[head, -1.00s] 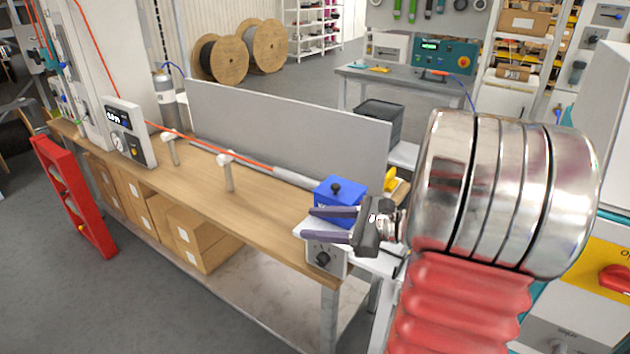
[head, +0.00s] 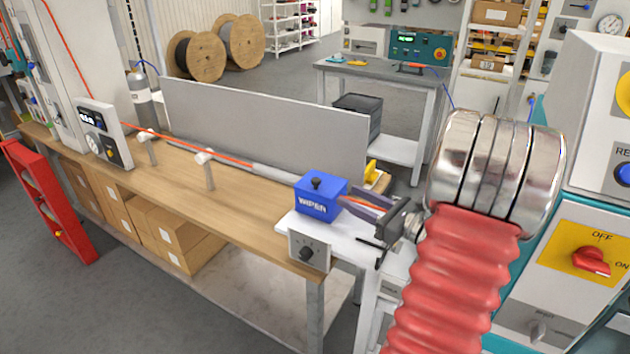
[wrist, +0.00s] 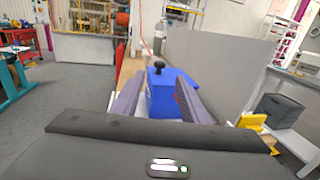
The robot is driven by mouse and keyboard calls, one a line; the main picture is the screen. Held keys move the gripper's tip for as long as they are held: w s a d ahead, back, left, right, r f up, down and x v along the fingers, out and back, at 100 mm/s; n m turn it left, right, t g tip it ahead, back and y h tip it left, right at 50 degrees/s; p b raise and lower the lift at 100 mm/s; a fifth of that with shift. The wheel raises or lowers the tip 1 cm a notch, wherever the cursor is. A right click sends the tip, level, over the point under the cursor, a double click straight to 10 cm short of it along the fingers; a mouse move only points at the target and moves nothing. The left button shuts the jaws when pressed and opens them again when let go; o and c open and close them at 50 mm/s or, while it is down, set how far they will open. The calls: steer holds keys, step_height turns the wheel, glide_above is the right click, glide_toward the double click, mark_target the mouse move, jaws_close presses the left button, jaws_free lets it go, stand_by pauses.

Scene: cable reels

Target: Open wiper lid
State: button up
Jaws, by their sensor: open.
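The wiper is a blue box (head: 319,198) labelled "WIPER", with a small black knob (head: 316,184) on its top. It sits on a white stand at the right end of the wooden bench, and its lid looks closed. An orange cable (head: 230,161) runs along the bench toward it. My gripper (head: 357,205) is open just right of the box, fingers pointing at it. In the wrist view the blue box (wrist: 168,95) and its black knob (wrist: 159,66) show beyond and between the spread fingers (wrist: 155,105). I cannot tell whether a finger touches the box.
A grey panel (head: 255,125) stands behind the cable line. A yellow object (head: 371,171) lies behind the wiper. A machine with a red switch (head: 592,261) stands at the right.

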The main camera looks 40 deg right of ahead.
mark_target(320, 182)
steer(key=w, duration=0.4)
steer(key=w+a, duration=0.1)
steer(key=w, duration=0.3)
steer(key=w+a, duration=0.1)
steer(key=w, duration=0.4)
steer(key=shift+c, duration=0.6)
jaws_close()
